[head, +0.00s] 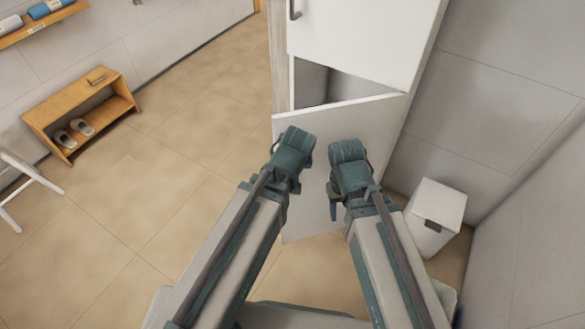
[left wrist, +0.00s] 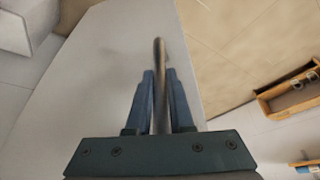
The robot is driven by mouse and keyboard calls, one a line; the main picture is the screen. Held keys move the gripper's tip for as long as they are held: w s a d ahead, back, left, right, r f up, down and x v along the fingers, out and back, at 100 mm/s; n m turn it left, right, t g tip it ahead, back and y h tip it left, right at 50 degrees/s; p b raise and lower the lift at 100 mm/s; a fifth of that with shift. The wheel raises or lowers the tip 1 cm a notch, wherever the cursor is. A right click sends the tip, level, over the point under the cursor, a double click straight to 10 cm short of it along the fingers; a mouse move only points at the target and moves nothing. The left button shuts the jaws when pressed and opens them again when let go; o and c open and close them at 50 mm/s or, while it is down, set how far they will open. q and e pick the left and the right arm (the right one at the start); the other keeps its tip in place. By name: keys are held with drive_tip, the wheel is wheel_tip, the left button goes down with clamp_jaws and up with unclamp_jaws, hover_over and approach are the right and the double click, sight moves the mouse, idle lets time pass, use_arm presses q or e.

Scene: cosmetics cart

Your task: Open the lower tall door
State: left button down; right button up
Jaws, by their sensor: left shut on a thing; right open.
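The lower tall door (head: 325,120) is white and stands ajar on the cabinet, with a gap above its top edge showing the inside (head: 345,84). In the left wrist view, the door panel (left wrist: 100,65) fills the left and middle. My left gripper (left wrist: 160,95) is shut on the door's bar handle (left wrist: 159,55). In the head view my left gripper (head: 293,158) is in front of the door, its fingers and the handle mostly hidden. My right gripper (head: 338,200) is open beside it, in front of the door, holding nothing visible.
The upper white door (head: 360,40) is shut, with a dark handle (head: 295,9). A white bin (head: 436,210) stands at the right by the tiled wall. A wooden shoe bench (head: 85,105) with slippers and a white stool (head: 25,185) are at the left. The floor between is clear.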

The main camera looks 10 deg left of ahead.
use_arm(q)
drive_tip(key=c, duration=0.8)
unclamp_jaws()
